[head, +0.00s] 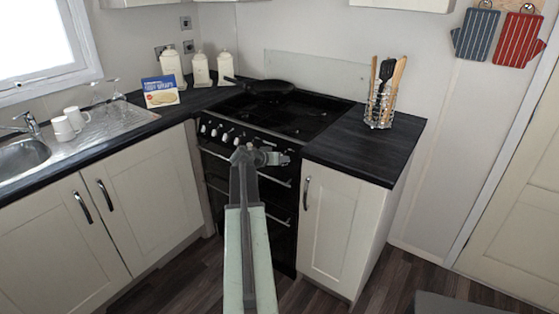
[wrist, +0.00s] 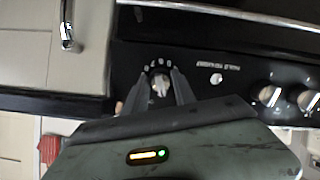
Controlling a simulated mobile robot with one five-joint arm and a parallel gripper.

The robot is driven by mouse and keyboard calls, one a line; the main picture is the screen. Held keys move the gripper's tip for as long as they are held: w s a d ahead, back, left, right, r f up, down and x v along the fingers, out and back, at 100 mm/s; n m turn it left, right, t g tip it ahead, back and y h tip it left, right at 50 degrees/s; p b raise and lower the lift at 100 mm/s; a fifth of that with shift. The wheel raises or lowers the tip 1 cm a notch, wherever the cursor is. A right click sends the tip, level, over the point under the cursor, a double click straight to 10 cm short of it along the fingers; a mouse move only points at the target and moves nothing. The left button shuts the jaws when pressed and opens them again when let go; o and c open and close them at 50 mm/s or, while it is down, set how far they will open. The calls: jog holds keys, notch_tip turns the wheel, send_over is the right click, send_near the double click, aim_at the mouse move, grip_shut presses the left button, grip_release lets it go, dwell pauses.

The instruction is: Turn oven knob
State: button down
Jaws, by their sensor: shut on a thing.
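The black oven (head: 213,165) stands between the counters, with a row of light round knobs (head: 214,132) along its front panel. My arm reaches up to this panel in the head view, and my gripper (head: 262,157) is at its right part, hiding what lies behind it. In the wrist view the panel appears turned over. There my gripper (wrist: 160,80) has one finger on each side of a single oven knob (wrist: 160,88) and is shut on it. Printed marks show around this knob. Other knobs (wrist: 270,95) sit apart to the right.
A metal oven handle (head: 270,179) runs just below my gripper. A black pan (head: 265,87) sits on the hob. A utensil rack (head: 380,105) stands on the right counter, above a cream cupboard (head: 335,225).

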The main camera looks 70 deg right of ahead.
jog(key=shift+m, duration=1.6)
jog(key=c, duration=1.1)
grip_release()
jog(key=shift+w, duration=0.1)
jog(key=shift+o, duration=0.2)
jog(key=p+v, duration=0.3)
jog(key=v, duration=0.4)
jog(key=shift+a+r+p, duration=0.15)
jog(key=shift+a+p, duration=0.15)
jog(key=shift+p, duration=0.1)
